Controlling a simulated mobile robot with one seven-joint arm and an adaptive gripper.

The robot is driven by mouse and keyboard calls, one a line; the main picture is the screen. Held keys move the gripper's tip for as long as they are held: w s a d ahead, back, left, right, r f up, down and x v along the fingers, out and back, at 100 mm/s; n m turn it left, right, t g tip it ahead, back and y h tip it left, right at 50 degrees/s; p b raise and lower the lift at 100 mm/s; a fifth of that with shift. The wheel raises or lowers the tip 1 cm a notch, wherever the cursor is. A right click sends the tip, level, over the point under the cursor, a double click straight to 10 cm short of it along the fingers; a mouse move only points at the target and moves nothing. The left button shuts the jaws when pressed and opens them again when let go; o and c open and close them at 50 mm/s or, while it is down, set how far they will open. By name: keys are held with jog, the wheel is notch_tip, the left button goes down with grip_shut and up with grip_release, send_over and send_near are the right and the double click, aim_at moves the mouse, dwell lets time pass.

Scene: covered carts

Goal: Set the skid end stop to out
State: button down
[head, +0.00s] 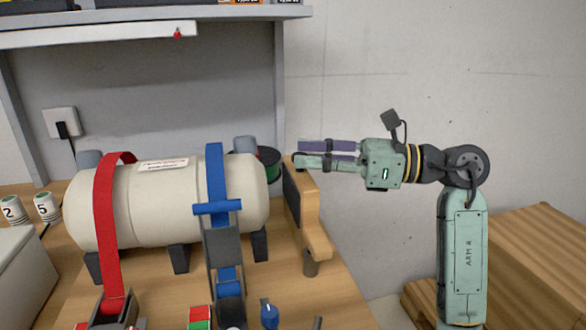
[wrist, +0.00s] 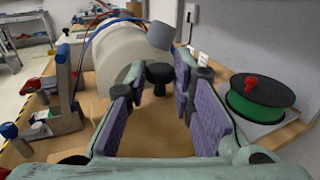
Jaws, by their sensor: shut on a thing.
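The skid end stop (head: 311,215) is an upright tan wooden piece with a dark pad facing the tank. It stands at the right end of the bench, a small gap from the tank's right end. The cream tank (head: 150,205) lies on dark supports under a red strap (head: 107,235) and a blue strap (head: 217,175). My gripper (head: 300,154) reaches in from the right, its fingertips at the stop's far upper end. It is shut on the stop, though the contact is mostly hidden. In the wrist view a black knob (wrist: 158,73) shows beyond the purple finger pads.
A green spool (wrist: 262,98) lies beside the fingers in the wrist view. White numbered cups (head: 47,207) stand at the bench's left. A shelf (head: 120,35) overhangs the back. A wooden crate or table (head: 530,250) stands at right. Bare wall lies behind my arm.

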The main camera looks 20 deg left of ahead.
jog(key=shift+w+d, duration=0.4)
jog(key=shift+d, duration=0.1)
jog(key=c, duration=1.4)
grip_release()
jog(key=shift+d, duration=0.1)
jog(key=d, duration=0.4)
jog(key=w+d, duration=0.1)
jog(key=d, duration=0.2)
jog(key=w+d, duration=0.1)
jog(key=d, duration=0.3)
jog(key=shift+w+d, duration=0.15)
jog(key=shift+d, duration=0.15)
